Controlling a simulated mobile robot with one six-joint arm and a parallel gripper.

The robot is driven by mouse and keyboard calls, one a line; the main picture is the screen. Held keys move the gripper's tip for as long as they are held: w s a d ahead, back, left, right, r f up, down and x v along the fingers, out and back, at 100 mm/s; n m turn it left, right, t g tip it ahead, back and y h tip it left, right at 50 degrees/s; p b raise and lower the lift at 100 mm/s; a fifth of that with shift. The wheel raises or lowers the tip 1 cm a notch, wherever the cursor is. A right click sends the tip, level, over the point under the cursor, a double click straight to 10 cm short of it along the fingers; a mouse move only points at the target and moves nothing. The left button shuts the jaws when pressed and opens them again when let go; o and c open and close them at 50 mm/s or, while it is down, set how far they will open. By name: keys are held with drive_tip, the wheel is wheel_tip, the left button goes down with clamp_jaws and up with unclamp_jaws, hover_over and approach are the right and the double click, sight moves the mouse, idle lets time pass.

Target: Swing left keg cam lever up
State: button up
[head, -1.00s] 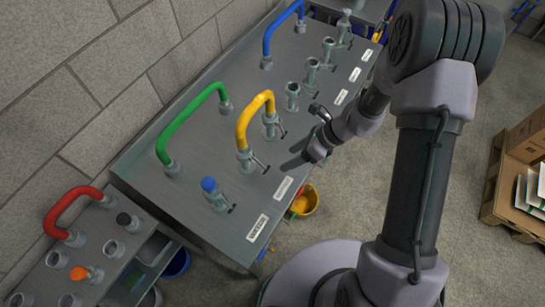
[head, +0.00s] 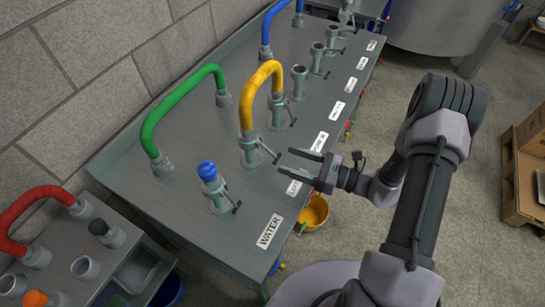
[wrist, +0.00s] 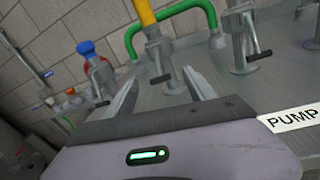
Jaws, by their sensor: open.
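My gripper (head: 287,161) is open and empty above the front of the steel bench. Its fingers point at the coupling (head: 249,149) under the front end of the yellow hose. That coupling's cam lever (head: 267,150) slants down toward the fingertips. In the wrist view its dark-handled lever (wrist: 160,78) shows between the two fingers, beyond the tips, with no contact visible. Another port with a lever (head: 287,118) stands behind it. No label in view readably says left keg, so I cannot tell which lever bears that name.
A blue-capped port (head: 208,174) stands nearer, behind the WATER label (head: 269,231). A green hose (head: 180,100) arches along the wall side. The wrist view shows a PUMP label (wrist: 293,118) at right. A yellow bucket (head: 314,214) is on the floor below the bench edge.

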sight(273, 154)
drive_tip(key=b+x, duration=0.1)
drive_tip(key=x, duration=0.5)
drive_tip(key=shift+a, duration=0.1)
drive_tip(key=shift+c, duration=0.2)
clamp_jaws()
